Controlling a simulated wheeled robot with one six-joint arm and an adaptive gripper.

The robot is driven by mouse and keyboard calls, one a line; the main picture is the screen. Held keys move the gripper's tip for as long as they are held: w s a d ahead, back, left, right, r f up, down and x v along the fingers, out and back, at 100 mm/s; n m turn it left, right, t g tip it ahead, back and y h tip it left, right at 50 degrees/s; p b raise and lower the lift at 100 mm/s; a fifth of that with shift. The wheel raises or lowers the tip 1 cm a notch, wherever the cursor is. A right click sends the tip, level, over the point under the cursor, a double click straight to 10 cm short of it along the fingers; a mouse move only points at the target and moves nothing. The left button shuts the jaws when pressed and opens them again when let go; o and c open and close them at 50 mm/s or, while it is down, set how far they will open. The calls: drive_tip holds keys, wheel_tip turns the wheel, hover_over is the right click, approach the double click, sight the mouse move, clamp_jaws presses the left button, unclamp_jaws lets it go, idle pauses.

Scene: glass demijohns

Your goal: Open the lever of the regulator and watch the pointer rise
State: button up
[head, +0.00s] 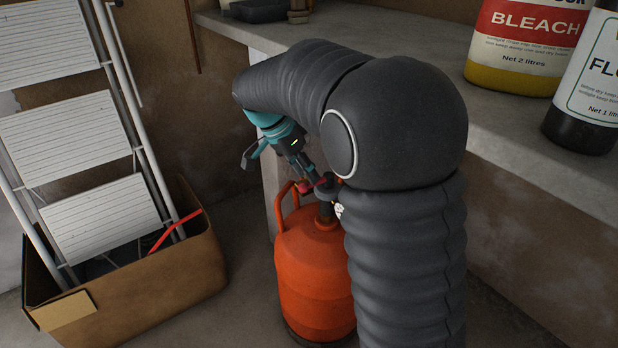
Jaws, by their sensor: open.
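An orange gas cylinder (312,270) stands on the floor below the shelf. The dark regulator (326,208) sits on top of it, partly hidden behind my arm. A small part of the white gauge face (339,210) shows at the arm's edge; its pointer cannot be read. A small red part (306,187), which may be the lever, is beside the regulator. My gripper (311,178) is open and points down at the regulator, its fingertips close to the red part. I cannot tell whether they touch it.
A stone shelf (430,95) runs along the right, with a bleach bottle (525,45) and a dark-based bottle (590,90) on it. A cardboard box (150,285) and a white folding ladder (75,130) stand at left. Bare floor lies between box and cylinder.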

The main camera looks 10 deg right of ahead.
drive_tip(key=shift+x, duration=1.15)
clamp_jaws()
